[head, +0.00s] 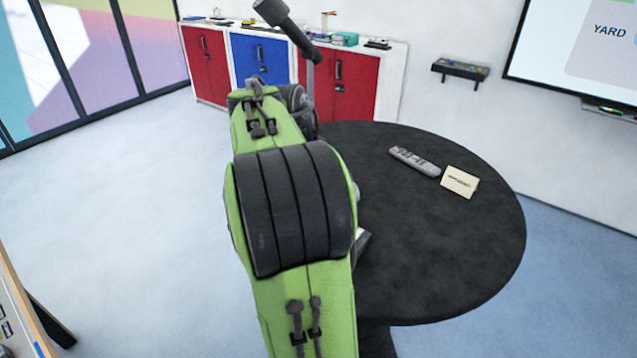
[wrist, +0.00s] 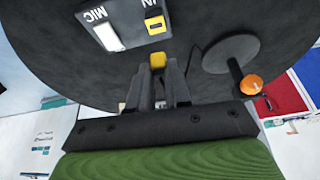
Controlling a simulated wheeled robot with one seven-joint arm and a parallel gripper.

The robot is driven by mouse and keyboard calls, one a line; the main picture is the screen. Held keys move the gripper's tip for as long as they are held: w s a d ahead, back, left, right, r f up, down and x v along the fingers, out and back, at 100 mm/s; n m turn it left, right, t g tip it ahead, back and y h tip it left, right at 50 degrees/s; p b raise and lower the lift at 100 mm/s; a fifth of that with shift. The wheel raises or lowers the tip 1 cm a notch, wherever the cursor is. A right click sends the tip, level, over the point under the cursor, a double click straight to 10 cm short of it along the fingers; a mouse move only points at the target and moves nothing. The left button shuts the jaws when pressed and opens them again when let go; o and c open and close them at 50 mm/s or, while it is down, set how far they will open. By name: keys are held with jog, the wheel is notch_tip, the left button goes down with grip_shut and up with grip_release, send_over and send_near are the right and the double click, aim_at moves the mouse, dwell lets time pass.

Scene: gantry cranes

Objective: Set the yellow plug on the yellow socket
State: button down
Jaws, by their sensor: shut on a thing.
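In the wrist view my gripper (wrist: 160,88) is shut on the yellow plug (wrist: 157,60), a small yellow block between the fingertips. The yellow socket (wrist: 155,27) shows at the top of the wrist view, beside letters that look like "IN". The plug is apart from the socket in the picture, a little below it. The gap in height between them is hard to tell. In the head view my own arm hides the gripper, plug and socket.
The round black table (head: 450,240) bears a grey remote (head: 414,161) and a cream card (head: 459,182). In the wrist view a white panel (wrist: 109,37) lies beside the socket, with "MIC" lettering. A black disc (wrist: 230,54) with an orange-tipped stem (wrist: 251,85) stands right of the plug.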

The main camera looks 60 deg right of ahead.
jog(key=shift+f, duration=0.1)
jog(key=shift+f+b, duration=0.75)
jog(key=shift+b, duration=0.05)
jog(key=shift+f+b, duration=1.75)
jog(key=shift+f, duration=0.2)
dwell(2.1)
jog(key=c, duration=0.5)
grip_release()
jog(key=shift+r, duration=0.1)
notch_tip(320, 180, up, 7)
jog(key=p, duration=0.6)
jog(key=shift+p, duration=0.4)
